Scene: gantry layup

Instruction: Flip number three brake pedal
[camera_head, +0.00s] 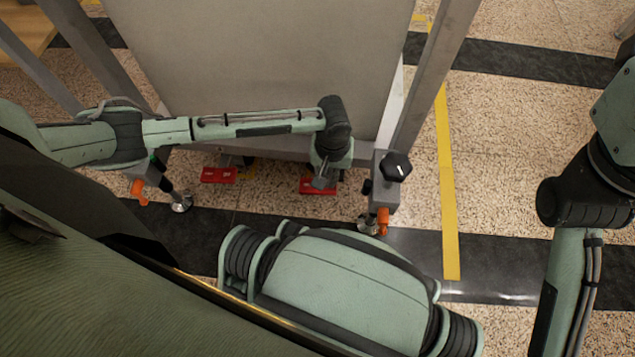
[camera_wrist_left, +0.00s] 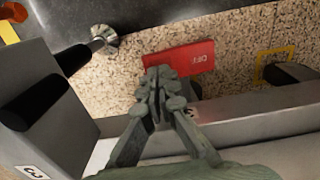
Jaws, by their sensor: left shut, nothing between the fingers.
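A red pedal (camera_head: 318,186) sits low at the foot of the frame in the head view. In the left wrist view this red pedal (camera_wrist_left: 185,60) bears white lettering that looks like "OFF". My left gripper (camera_head: 321,182) reaches down over it. In the left wrist view the fingertips of my left gripper (camera_wrist_left: 160,82) are together and empty, overlapping the pedal's near edge; I cannot tell whether they touch it. A label (camera_wrist_left: 32,172) that seems to read "C3" is on the grey frame. A second red pedal (camera_head: 218,175) is further left. My right gripper is out of view.
A large grey panel (camera_head: 265,65) on a metal frame stands above the pedals. Levelling feet (camera_head: 181,202) with orange levers (camera_head: 383,221) flank them. A black knob (camera_head: 396,166) is on the right leg. Yellow tape (camera_head: 447,190) marks open floor at right.

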